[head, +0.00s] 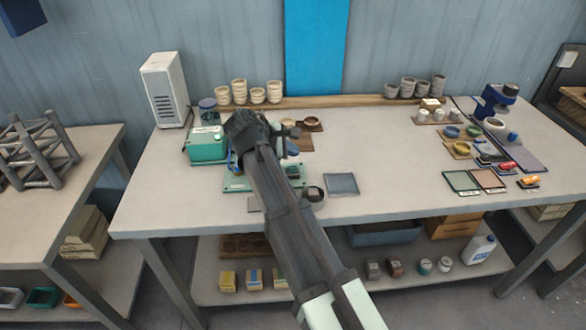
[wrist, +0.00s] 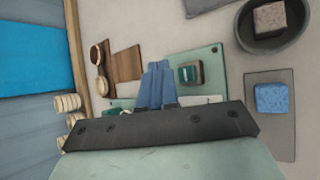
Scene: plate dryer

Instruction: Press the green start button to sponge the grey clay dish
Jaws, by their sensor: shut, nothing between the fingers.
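My gripper (wrist: 155,82) is shut and empty, its two blue fingers together in the wrist view. It appears above or beside a pale green base plate (wrist: 213,60), with height unclear. A small dark green block with a pale part (wrist: 190,73) is on that plate, to the right of the fingertips; I cannot tell whether it carries the start button. In the head view the plate (head: 235,184) lies partly behind my arm. I cannot pick out the grey clay dish with certainty. A dark grey bowl (wrist: 246,38) holding a speckled block stands near the plate.
A blue sponge (wrist: 272,98) lies on a grey mat (wrist: 284,76). A green box (head: 207,150) stands left of my arm. Wooden boards (wrist: 128,63) lie behind the plate. Pale cups (head: 239,91) line the back. A grey square (head: 342,184) lies right; table centre right is clear.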

